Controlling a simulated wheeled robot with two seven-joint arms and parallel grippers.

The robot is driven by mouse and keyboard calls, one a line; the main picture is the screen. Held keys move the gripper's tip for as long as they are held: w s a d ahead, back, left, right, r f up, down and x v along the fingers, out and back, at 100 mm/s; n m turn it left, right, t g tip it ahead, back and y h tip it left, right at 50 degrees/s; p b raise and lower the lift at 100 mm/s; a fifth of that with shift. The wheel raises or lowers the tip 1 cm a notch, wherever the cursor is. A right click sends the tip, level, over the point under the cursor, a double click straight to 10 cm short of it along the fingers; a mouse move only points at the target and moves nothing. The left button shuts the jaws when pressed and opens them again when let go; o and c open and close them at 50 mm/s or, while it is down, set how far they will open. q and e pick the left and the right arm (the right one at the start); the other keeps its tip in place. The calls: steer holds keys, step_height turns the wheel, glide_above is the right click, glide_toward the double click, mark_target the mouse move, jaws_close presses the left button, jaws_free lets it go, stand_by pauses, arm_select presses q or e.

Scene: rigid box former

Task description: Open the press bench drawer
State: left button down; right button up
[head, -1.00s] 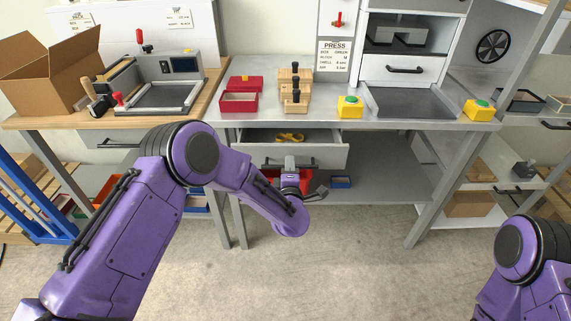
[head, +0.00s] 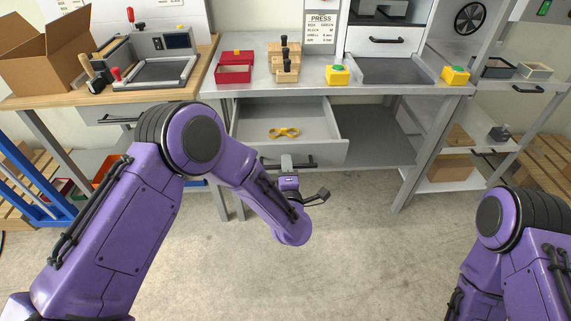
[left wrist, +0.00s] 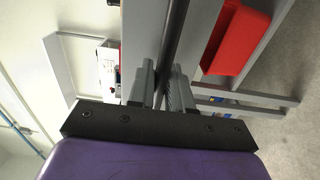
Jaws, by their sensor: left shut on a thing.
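The press bench drawer (head: 310,154) under the grey bench top is pulled out toward me. Yellow safety glasses (head: 284,132) lie inside it. My left gripper (head: 287,168) is at the drawer front, shut on the dark bar handle (head: 306,163). In the left wrist view the fingers (left wrist: 161,95) lie on both sides of the handle bar (left wrist: 174,40). My right arm shows at the lower right of the head view, but its gripper is outside the picture.
Above the drawer, the bench top holds a red box (head: 234,73), wooden blocks (head: 285,66) and two yellow button boxes (head: 337,75). The left wrist view shows a red bin (left wrist: 236,40) beside the handle. The floor in front is clear.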

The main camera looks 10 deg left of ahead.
arm_select(q)
steer(key=c, duration=1.2)
jaws_free()
steer(key=b+v, duration=0.1)
steer(key=v, duration=0.9)
steer(key=shift+s, duration=0.25)
